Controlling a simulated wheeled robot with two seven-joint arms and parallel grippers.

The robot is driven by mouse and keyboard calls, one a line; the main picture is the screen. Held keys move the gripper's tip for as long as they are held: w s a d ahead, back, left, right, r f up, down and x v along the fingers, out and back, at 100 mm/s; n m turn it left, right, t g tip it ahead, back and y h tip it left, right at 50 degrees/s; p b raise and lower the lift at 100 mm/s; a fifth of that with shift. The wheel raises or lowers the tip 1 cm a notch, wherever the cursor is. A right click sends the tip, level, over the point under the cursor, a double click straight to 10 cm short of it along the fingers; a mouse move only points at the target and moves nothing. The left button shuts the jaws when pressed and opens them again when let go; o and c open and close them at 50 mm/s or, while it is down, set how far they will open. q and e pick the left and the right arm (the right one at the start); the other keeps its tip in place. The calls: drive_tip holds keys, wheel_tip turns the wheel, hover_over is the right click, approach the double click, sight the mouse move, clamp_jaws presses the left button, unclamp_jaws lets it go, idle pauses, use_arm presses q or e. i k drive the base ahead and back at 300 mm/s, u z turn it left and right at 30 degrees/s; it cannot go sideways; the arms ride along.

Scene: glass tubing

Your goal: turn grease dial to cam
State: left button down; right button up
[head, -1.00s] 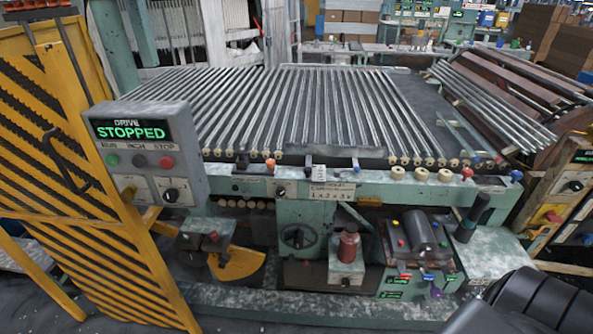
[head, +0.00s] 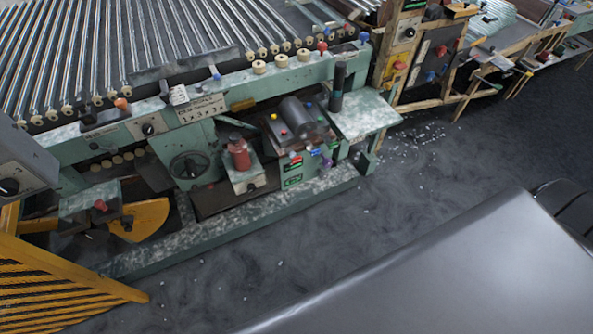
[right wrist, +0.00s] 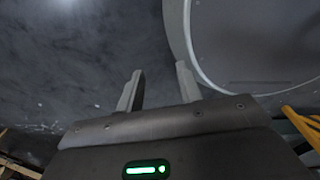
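A red bottle (head: 239,154) stands on a pale green box (head: 246,177) at the front of the machine in the head view. A small dark knob (head: 250,187) sits on that box's front. A large round black dial (head: 188,165) is on the green panel to its left, and a smaller dark dial (head: 148,128) is above. No readable marking shows which of these is the grease dial. My right gripper (right wrist: 158,85) shows in the right wrist view with its two fingers apart and nothing between them. It is away from the machine, over dark floor. My left gripper is out of view.
The green machine (head: 110,145) carries a bed of glass tubes (head: 130,45). A yellow guard (head: 70,285) stands at lower left, beside a grey control box (head: 20,165). A wooden rack (head: 415,55) is at upper right. Dark floor (head: 420,190) in front is mostly clear.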

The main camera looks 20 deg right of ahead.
sight(251, 187)
drive_tip(key=z, duration=0.75)
drive_tip(key=k, duration=1.2)
drive_tip(key=z, duration=1.45)
drive_tip(key=i, duration=1.45)
drive_tip(key=u, duration=1.1)
drive_tip(key=i, duration=0.5)
drive_tip(key=u, duration=0.5)
